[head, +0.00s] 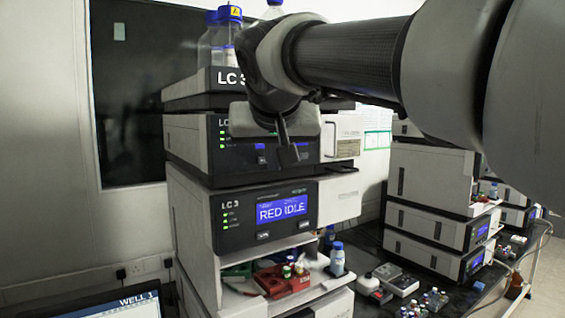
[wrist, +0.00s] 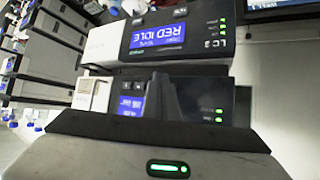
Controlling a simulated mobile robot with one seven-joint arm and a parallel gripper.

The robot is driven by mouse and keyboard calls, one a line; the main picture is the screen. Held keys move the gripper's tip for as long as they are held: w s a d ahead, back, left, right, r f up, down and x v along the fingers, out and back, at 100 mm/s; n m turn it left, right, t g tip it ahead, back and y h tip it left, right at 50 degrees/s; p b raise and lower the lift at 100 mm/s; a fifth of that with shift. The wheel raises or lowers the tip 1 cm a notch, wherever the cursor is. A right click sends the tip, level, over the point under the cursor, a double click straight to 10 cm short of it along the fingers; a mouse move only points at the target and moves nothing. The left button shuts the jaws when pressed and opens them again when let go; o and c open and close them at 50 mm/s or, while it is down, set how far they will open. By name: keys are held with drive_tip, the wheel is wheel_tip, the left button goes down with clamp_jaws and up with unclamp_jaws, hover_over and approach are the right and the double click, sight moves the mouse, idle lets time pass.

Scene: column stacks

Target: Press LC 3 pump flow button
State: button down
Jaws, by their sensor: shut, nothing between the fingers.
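The LC 3 stack stands in the middle of the head view. Its upper module (head: 192,135) has a blue display, mostly hidden behind my gripper (head: 287,152). The lower LC 3 module (head: 240,225) has a blue display (head: 282,208) reading RED IDLE and small buttons below it. I cannot tell which button is the pump flow one. My gripper is shut and empty, its fingers in front of the upper module's panel; contact cannot be judged. The upside-down wrist view shows the fingers (wrist: 163,95) beside the upper module's display (wrist: 131,106), and small buttons (wrist: 131,85) near it.
Bottles with blue caps (head: 222,40) stand on top of the stack. An open bay below holds a red vial rack (head: 283,281). More instrument stacks (head: 430,215) stand at right, with loose bottles and vials on the dark bench. A monitor (head: 95,305) is at lower left.

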drive_tip(key=s+d, duration=0.1)
drive_tip(key=s, duration=0.1)
drive_tip(key=s+d+b, duration=0.1)
drive_tip(key=shift+s+d+b, duration=0.3)
drive_tip(key=shift+s, duration=0.1)
idle(0.4)
drive_tip(key=s+d+f+g, duration=0.1)
drive_tip(key=s+d+f, duration=0.3)
drive_tip(key=s+f, duration=0.3)
drive_tip(key=s+d+f+g, duration=0.2)
drive_tip(key=s+d+f, duration=0.3)
drive_tip(key=f, duration=0.8)
drive_tip(key=s+d+f+g, duration=0.2)
drive_tip(key=s+d+f, duration=0.2)
drive_tip(key=s+f, duration=0.5)
drive_tip(key=shift+d+f+m+h, duration=0.3)
drive_tip(key=shift+d+f+m, duration=0.1)
drive_tip(key=shift+f, duration=0.05)
